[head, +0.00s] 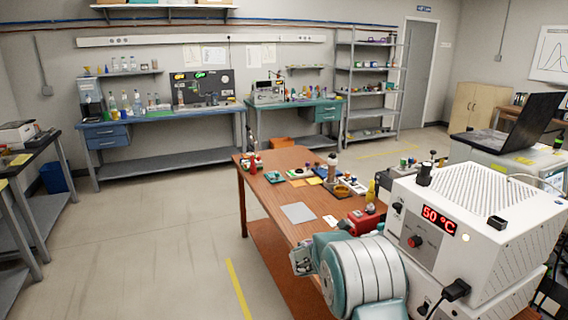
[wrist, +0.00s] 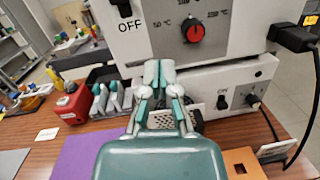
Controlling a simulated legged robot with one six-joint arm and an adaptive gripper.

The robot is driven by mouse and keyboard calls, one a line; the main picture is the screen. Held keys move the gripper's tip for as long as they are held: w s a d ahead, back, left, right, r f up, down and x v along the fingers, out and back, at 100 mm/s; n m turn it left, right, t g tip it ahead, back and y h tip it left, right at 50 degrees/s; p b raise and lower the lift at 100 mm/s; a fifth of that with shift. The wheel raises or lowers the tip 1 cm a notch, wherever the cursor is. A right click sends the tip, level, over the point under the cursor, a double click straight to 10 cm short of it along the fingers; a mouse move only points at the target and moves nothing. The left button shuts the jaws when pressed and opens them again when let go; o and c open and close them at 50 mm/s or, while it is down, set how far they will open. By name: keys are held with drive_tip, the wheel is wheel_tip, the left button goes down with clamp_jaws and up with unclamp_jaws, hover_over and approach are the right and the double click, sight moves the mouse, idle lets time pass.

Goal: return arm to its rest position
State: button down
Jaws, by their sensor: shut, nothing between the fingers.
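My gripper (wrist: 160,80) shows in the wrist view with its teal and grey fingers together and nothing between them. It points at the front of a white machine (wrist: 215,45), close to its lower panel. In the head view my arm, grey and teal, is folded at the lower middle in front of the same white machine (head: 480,215), which shows a red "50 °C" display. The gripper's fingertips cannot be made out in the head view. Whether the fingers touch the machine is unclear.
The brown table (head: 262,206) carries a red device (wrist: 72,103), a purple sheet (wrist: 85,152), an orange square plate (wrist: 243,163) and small items. A black cable (wrist: 290,95) hangs at the right. Open floor (head: 160,230) lies left of the table.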

drive_tip(key=s+d+r+m+g+y, duration=0.15)
drive_tip(key=s+r+m+y, duration=0.3)
drive_tip(key=s, duration=0.45)
drive_tip(key=s+r+m+g+y, duration=0.25)
drive_tip(key=s+m, duration=0.25)
drive_tip(key=s, duration=0.4)
drive_tip(key=s+a+m+t+y, duration=0.2)
drive_tip(key=s+a+m+y, duration=0.3)
drive_tip(key=s, duration=0.5)
drive_tip(key=s+a+m+t+y, duration=0.3)
drive_tip(key=s+a+m+y, duration=0.2)
drive_tip(key=s+a, duration=0.3)
drive_tip(key=shift+s+y, duration=0.8)
drive_tip(key=shift+s, duration=0.2)
